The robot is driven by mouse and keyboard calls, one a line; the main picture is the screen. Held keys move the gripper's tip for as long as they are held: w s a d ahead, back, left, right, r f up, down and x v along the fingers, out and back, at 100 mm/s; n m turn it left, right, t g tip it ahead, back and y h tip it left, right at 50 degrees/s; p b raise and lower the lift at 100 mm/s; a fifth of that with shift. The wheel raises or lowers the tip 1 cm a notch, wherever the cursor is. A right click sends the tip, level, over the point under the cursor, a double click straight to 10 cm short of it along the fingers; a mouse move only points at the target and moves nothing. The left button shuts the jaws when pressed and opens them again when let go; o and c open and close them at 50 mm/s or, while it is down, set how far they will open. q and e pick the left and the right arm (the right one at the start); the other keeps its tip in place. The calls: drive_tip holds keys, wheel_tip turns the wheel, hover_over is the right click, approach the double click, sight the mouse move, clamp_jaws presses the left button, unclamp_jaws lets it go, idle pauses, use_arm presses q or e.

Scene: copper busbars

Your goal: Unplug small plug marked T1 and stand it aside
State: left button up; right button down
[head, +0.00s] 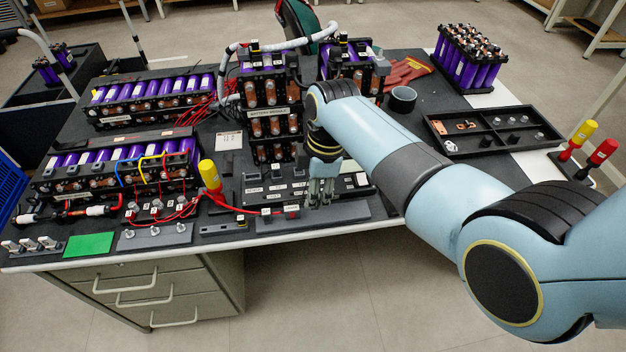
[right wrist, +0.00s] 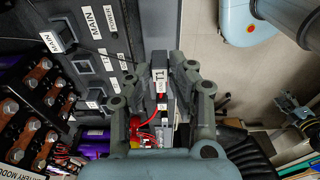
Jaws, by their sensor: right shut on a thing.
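My right gripper (head: 321,188) is over the front of the black labelled panel (head: 275,197) at the table's front edge. In the right wrist view the gripper (right wrist: 165,78) is shut on a small dark plug with a white label reading T1 (right wrist: 158,74). The fingers hide part of the plug. I cannot tell whether the plug is seated or clear of a socket. The panel (right wrist: 112,40) also shows there, with MAIN and POWER labels and dark connectors. In the head view the plug is too small and covered to make out.
A grey strip (head: 345,217) lies along the front edge. A yellow-handled plug (head: 210,176) with a red cable stands left of the panel. Battery modules (head: 272,122) rise close behind. A black parts tray (head: 490,131) and a dark cup (head: 402,99) are to the right.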

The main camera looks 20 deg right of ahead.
drive_tip(key=shift+f+b, duration=0.45)
drive_tip(key=shift+f, duration=0.7)
drive_tip(key=shift+f, duration=0.45)
drive_tip(key=c, duration=1.1)
unclamp_jaws()
wheel_tip(320, 180, up, 6)
drive_tip(key=p, duration=0.6)
drive_tip(key=shift+r+p, duration=0.1)
drive_tip(key=shift+p, duration=0.2)
